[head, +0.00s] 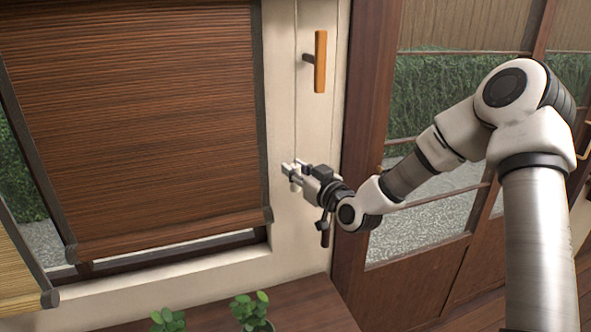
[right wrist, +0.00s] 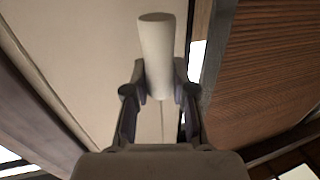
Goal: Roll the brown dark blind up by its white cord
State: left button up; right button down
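The brown dark blind (head: 150,110) hangs lowered over the window, its bottom bar a little above the sill. Its thin white cord (head: 295,120) runs down the pale post to the right of the blind. My right gripper (head: 291,175) is at the cord's lower end, beside the blind's lower right part. In the right wrist view, a white cylindrical cord pull (right wrist: 157,50) sits between its two fingers, which press against both sides. A short length of cord shows between the fingers. My left gripper is not in view.
A wooden handle (head: 320,62) sticks out of the post above my right gripper. Potted plants (head: 250,308) stand below the window. A lighter blind (head: 18,275) hangs at the far left. A glazed wooden door (head: 440,130) is behind my right arm.

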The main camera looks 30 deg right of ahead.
jog(key=shift+f, duration=0.1)
notch_tip(320, 180, down, 33)
jog(key=b, duration=2.6)
jog(key=shift+s+a+f, duration=0.1)
jog(key=shift+f, duration=0.1)
jog(key=c, duration=1)
grip_release()
jog(key=shift+c, duration=0.2)
jog(key=shift+o, duration=0.5)
jog(key=shift+r, duration=0.1)
